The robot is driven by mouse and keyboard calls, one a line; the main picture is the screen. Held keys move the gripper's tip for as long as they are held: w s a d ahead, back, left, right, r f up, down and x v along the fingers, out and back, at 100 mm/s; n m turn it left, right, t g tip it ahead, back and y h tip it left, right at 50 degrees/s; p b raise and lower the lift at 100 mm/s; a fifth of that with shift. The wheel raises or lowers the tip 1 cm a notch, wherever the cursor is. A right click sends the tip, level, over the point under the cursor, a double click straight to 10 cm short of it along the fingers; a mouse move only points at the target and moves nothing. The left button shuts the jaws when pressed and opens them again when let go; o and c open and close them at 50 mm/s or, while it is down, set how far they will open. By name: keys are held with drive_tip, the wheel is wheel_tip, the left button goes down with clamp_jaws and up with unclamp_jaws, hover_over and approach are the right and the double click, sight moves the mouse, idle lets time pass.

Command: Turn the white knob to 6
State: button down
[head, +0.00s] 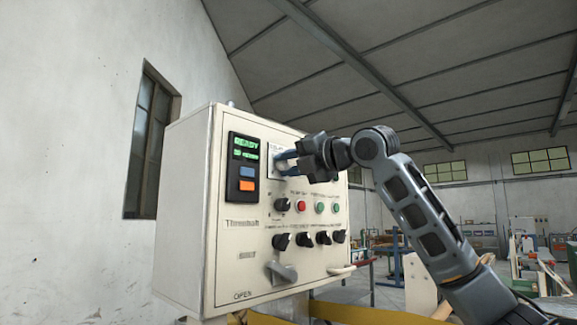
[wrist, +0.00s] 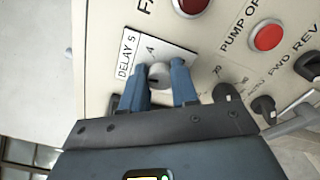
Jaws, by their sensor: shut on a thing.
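The white knob (wrist: 158,72) sits on a white label plate (wrist: 172,50) marked DELAY S, with a 4 readable above the knob. A dark mark shows on the knob's face; the other numbers are hidden or too small to read. My gripper (wrist: 160,82) has its blue fingers on either side of the knob and is shut on it. In the head view my gripper (head: 284,161) reaches the upper part of the control panel (head: 238,260) from the right and hides the knob.
A display (head: 245,146) reads READY beside the plate. Below my gripper are a red button (head: 300,206), green buttons (head: 319,208), several black knobs (head: 303,240) and a grey door handle (head: 283,273). The wrist view shows red buttons (wrist: 267,38) and black knobs (wrist: 228,92) close by.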

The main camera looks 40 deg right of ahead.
drive_tip(key=m, duration=0.4)
drive_tip(key=shift+f+m, duration=0.1)
drive_tip(key=shift+m, duration=0.2)
drive_tip(key=m, duration=0.3)
drive_tip(key=shift+m, duration=0.3)
drive_tip(key=m, duration=0.3)
drive_tip(key=shift+m, duration=0.3)
drive_tip(key=m+p, duration=0.1)
drive_tip(key=m, duration=0.3)
drive_tip(key=shift+f+m, duration=0.1)
drive_tip(key=shift+m, duration=0.2)
drive_tip(key=m, duration=0.6)
drive_tip(key=shift+a, duration=0.1)
drive_tip(key=m, duration=0.5)
drive_tip(key=shift+f, duration=0.1)
drive_tip(key=shift+m, duration=0.4)
